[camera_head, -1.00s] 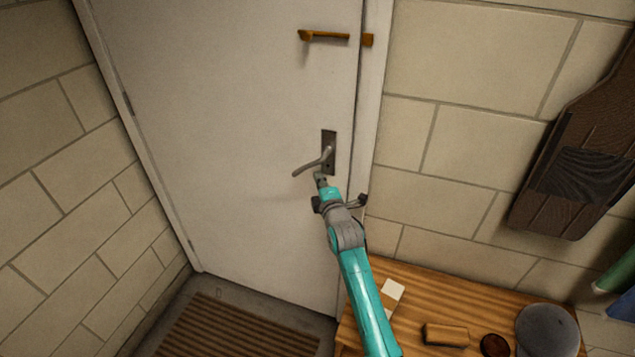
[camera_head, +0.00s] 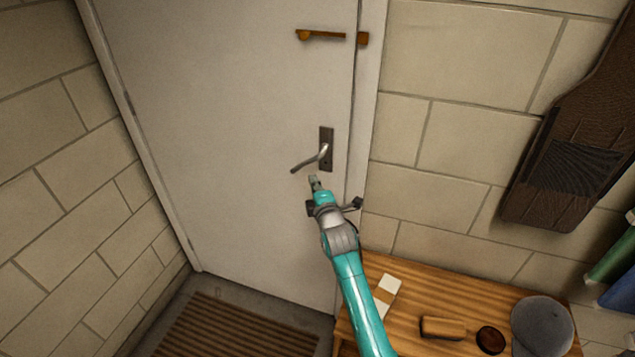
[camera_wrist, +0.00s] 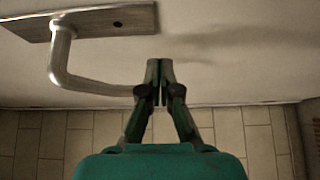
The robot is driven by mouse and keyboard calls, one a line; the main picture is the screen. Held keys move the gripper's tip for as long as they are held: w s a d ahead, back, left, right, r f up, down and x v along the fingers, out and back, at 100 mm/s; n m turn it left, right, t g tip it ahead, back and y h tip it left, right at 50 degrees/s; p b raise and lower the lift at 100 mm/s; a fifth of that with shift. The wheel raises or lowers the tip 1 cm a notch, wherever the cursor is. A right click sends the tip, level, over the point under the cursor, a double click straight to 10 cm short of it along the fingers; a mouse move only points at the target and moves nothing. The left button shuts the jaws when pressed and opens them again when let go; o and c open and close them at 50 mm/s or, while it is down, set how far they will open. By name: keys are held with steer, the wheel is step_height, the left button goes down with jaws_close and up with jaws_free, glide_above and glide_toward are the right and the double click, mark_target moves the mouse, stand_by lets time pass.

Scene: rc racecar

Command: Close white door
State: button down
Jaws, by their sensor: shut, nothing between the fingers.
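The white door (camera_head: 235,130) fills the middle of the head view and sits in its white frame. I cannot tell whether it is fully latched. Its metal lever handle (camera_head: 312,159) is on a dark plate near the right edge; the lever also shows at upper left in the wrist view (camera_wrist: 62,65). My gripper (camera_head: 314,182) is shut and empty, just below the lever. In the wrist view its closed fingertips (camera_wrist: 160,68) point at the door beside the lever's end; I cannot tell whether they touch either.
A brass latch (camera_head: 330,35) is higher on the door. A wooden table (camera_head: 410,290) at lower right holds a brown block (camera_head: 443,327), a dark round item and a grey cap. A ribbed mat (camera_head: 235,330) lies on the floor. A brown board hangs on the right wall.

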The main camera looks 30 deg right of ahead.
steer(key=s+d, duration=0.4)
steer(key=s, duration=0.4)
steer(key=shift+s+d, duration=0.15)
steer(key=shift+s, duration=0.25)
steer(key=shift+f, duration=0.1)
steer(key=s+a+f+m+g, duration=0.1)
steer(key=s+a+f+m, duration=0.25)
steer(key=s, duration=0.55)
steer(key=s+a+f+m+y, duration=0.1)
steer(key=s+a+f+m, duration=0.1)
steer(key=s+a+f, duration=0.45)
steer(key=s+a+f+m+g, duration=0.1)
steer(key=s+f+m, duration=0.1)
steer(key=s, duration=0.8)
steer(key=s+a+r+m, duration=0.2)
steer(key=s, duration=0.7)
steer(key=s+a+r+m+y, duration=0.1)
steer(key=s+a+r+m, duration=0.1)
steer(key=s, duration=0.7)
steer(key=s+a+r+m+g+y, duration=0.1)
steer(key=s+r+m, duration=0.3)
steer(key=s, duration=0.6)
steer(key=shift+a, duration=0.5)
steer(key=c, duration=1.9)
jaws_free()
steer(key=shift+m, duration=0.25)
